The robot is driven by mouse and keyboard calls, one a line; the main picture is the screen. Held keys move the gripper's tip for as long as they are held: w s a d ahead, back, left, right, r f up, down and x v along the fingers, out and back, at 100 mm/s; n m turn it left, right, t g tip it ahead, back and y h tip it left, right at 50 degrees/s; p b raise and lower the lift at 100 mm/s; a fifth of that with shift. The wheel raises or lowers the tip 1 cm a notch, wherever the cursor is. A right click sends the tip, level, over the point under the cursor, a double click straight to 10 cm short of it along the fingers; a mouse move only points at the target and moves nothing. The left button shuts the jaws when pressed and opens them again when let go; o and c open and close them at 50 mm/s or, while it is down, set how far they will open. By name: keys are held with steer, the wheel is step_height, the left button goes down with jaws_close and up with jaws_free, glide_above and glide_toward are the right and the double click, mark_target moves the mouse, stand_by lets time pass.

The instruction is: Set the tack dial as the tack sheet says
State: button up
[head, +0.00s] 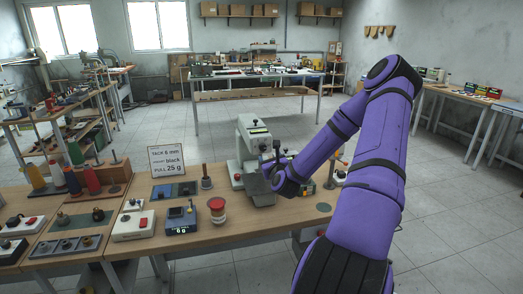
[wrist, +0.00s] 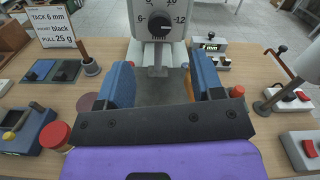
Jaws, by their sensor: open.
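The tack sheet (wrist: 50,25) reads TACK 6 mm, POINT black, PULL 25 g; it also stands on the bench in the head view (head: 167,160). The tack dial (wrist: 160,28) is a round black knob on the front of a pale grey machine (wrist: 142,50), with 6 at its left and 12 at its right. Its top numbers are cut off, and its exact setting is too small to tell. My gripper (wrist: 163,84) is open and empty, its blue fingers below and in front of the dial, apart from it. In the head view, my gripper (head: 277,158) hides part of the machine (head: 248,135).
A lamp-like arm (wrist: 282,88) and another red-switch box (wrist: 303,150) are at right in the wrist view.

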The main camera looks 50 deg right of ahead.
mark_target(263, 148)
steer(key=x, duration=1)
steer(key=shift+a, duration=0.1)
steer(key=c, duration=0.9)
